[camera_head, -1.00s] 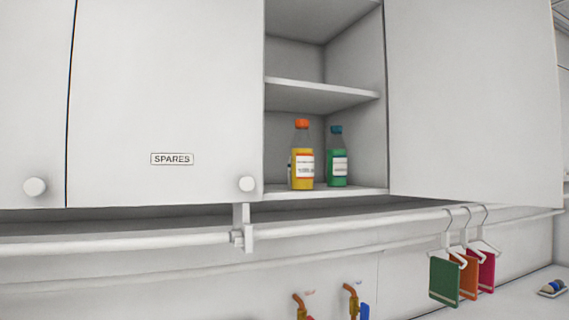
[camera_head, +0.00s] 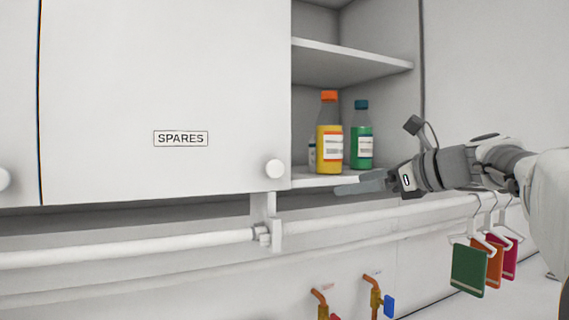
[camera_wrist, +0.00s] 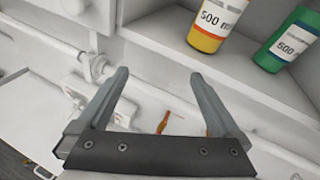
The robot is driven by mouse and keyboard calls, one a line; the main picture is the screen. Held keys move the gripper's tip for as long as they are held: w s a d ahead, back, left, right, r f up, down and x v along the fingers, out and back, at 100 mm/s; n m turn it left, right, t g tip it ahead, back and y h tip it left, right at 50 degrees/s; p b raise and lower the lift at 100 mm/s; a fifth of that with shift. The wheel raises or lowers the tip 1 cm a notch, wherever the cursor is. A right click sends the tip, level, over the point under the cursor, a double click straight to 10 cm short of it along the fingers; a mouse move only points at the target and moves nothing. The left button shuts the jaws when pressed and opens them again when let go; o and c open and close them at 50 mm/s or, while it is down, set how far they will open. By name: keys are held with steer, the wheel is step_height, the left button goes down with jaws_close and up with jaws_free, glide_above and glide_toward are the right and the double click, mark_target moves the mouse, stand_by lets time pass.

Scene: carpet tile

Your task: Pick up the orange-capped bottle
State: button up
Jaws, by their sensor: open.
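The orange-capped bottle (camera_head: 329,135) is yellow with a white label and stands upright on the bottom shelf of the open cabinet. Its lower part also shows at the top of the wrist view (camera_wrist: 210,25), beyond my fingers. My gripper (camera_head: 358,187) is open and empty, just below and in front of the shelf edge, apart from the bottle. In the wrist view its two fingers (camera_wrist: 158,92) are spread, with nothing between them. The bottle's cap is outside the wrist view.
A green bottle with a teal cap (camera_head: 361,136) stands close to the right. A small white-labelled bottle (camera_head: 312,153) is partly hidden behind on the left. The SPARES door (camera_head: 165,90) borders the opening.

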mark_target(340, 143)
steer(key=w+d+r+m+t, duration=0.1)
steer(key=d+r+m+t, duration=0.2)
steer(key=d+r, duration=0.4)
steer(key=shift+y, duration=0.4)
steer(key=x, duration=0.4)
steer(key=p+x, duration=0.1)
steer(key=x, duration=0.3)
steer(key=p+x, duration=0.1)
steer(key=x, duration=0.3)
steer(key=shift+d+r, duration=0.1)
steer(key=shift+r, duration=0.2)
steer(key=p+x, duration=0.2)
steer(key=x, duration=0.3)
steer(key=shift+w+a+r+p, duration=0.15)
steer(key=shift+w+a+p, duration=0.1)
steer(key=shift+p, duration=0.1)
steer(key=shift+s, duration=0.1)
jaws_close()
